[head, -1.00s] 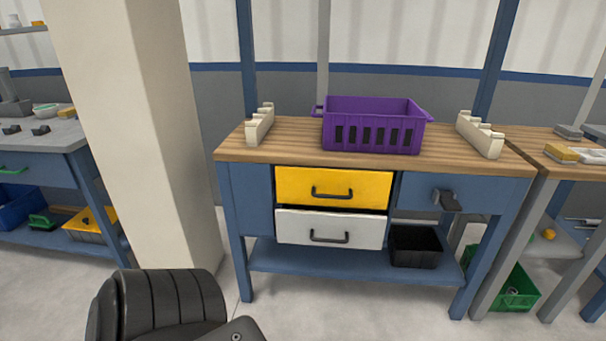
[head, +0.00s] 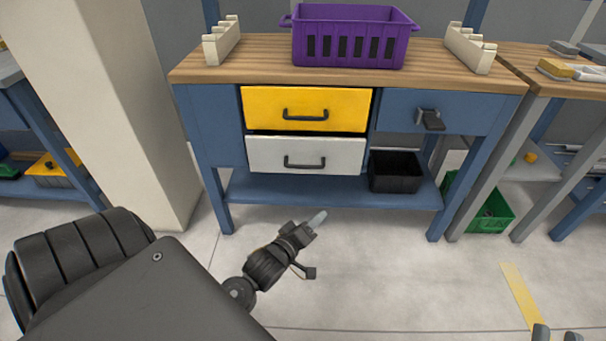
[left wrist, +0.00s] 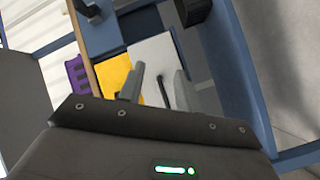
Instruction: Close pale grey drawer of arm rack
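The pale grey drawer (head: 306,154) is the lower of two drawers in the blue bench, under the yellow drawer (head: 306,109). Its front seems to stand out from the frame, with a dark gap above it; how far is hard to tell. It has a dark bar handle (head: 304,164). My left gripper (head: 311,244) is in front of and below the drawer, apart from it and empty. In the left wrist view, its open fingers (left wrist: 158,85) point toward the pale grey drawer (left wrist: 156,58).
A purple crate (head: 352,37) stands on the wooden bench top between two cream notched racks (head: 221,41) (head: 469,49). A black bin (head: 396,171) sits on the lower shelf right of the drawer. A pale pillar (head: 118,110) stands at left. The floor in front is clear.

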